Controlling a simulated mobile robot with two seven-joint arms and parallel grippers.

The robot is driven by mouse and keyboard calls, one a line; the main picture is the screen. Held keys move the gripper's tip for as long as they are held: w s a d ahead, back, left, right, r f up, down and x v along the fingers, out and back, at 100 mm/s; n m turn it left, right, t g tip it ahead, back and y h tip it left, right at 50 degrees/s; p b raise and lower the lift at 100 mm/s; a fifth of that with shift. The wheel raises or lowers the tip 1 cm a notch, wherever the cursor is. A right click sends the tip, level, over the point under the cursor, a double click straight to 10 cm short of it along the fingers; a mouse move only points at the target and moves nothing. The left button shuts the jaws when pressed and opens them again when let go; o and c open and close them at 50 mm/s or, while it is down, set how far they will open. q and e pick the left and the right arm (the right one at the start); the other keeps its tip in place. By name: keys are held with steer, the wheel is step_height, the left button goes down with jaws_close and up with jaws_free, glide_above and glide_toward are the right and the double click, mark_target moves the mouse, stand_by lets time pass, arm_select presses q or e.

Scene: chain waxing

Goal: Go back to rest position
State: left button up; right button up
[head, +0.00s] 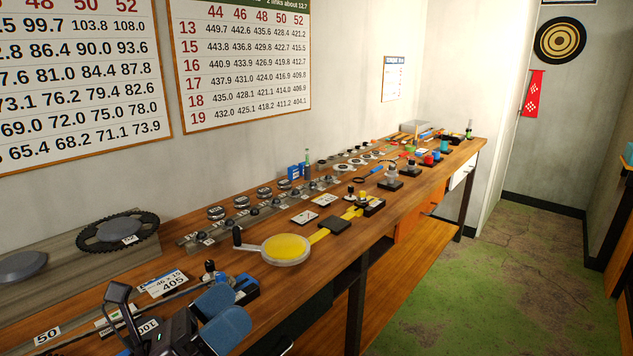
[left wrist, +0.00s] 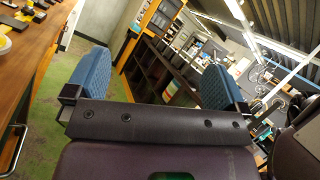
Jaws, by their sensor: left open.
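My left gripper (head: 222,314) is at the lower left of the head view, over the near end of the wooden workbench (head: 400,215). Its two blue finger pads are apart. In the left wrist view, the blue fingers (left wrist: 155,82) stand wide apart with nothing between them, and the bench edge shows at the far left. Part of the bench under the gripper is hidden by it. My right gripper is in neither view.
A round yellow-faced pan (head: 286,249) lies on the bench near the gripper. A label card (head: 163,283) reading 405 and a dark chainring (head: 118,231) are close by. Several small parts line the bench. The green-stained floor (head: 490,285) to the right is clear.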

arm_select(q)
steer(key=a+f+n+t+y, duration=0.1)
steer(key=a+f+n+y, duration=0.55)
steer(key=n+y, duration=0.55)
steer(key=a+f+n+t+y, duration=0.2)
steer(key=a+f+n+y, duration=0.4)
steer(key=n, duration=1)
steer(key=s+a+f+n+g, duration=0.2)
steer(key=s+f+n+g, duration=0.5)
steer(key=s, duration=0.2)
steer(key=s+a+f+n+g, duration=0.2)
steer(key=s+f+n+g, duration=0.4)
steer(key=s+f, duration=0.25)
steer(key=w+f+t, duration=0.6)
steer(key=f+t, duration=0.1)
steer(key=f, duration=0.2)
steer(key=shift+w+d+f+m+t, duration=0.15)
steer(key=shift+w+d+m+t, duration=0.15)
steer(key=shift+w+m, duration=0.1)
